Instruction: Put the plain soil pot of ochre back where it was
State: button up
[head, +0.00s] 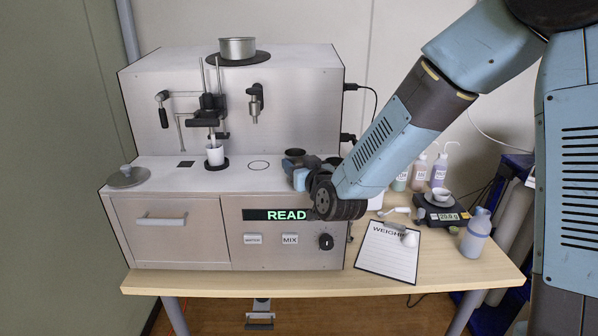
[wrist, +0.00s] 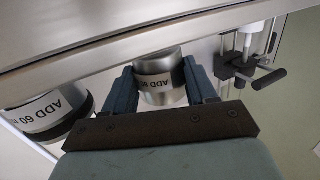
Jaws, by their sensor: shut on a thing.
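My gripper (head: 297,176) is shut on a metal pot with a dark rim (head: 295,153), over the right part of the analyser's top deck. In the wrist view, the two fingers (wrist: 160,88) close on both sides of this pot (wrist: 160,62), which has a pale printed label and a dark band. Its contents and colour are hidden, and I cannot tell whether its base touches the deck. A similar pot labelled "ADD 60" (wrist: 45,112) stands apart at the left of the wrist view. A dark pot rim (head: 333,160) shows behind my wrist in the head view.
An empty outlined circle (head: 258,165) lies left of my gripper. A white cup (head: 215,155) stands under the stirrer (head: 208,112). A grey lid (head: 128,177) lies at the deck's left. The scale (head: 440,212), bottles and a weighing sheet (head: 388,255) are on the table at right.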

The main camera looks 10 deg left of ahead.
jog(key=shift+f, duration=0.95)
jog(key=shift+f, duration=0.15)
jog(key=o, duration=1.1)
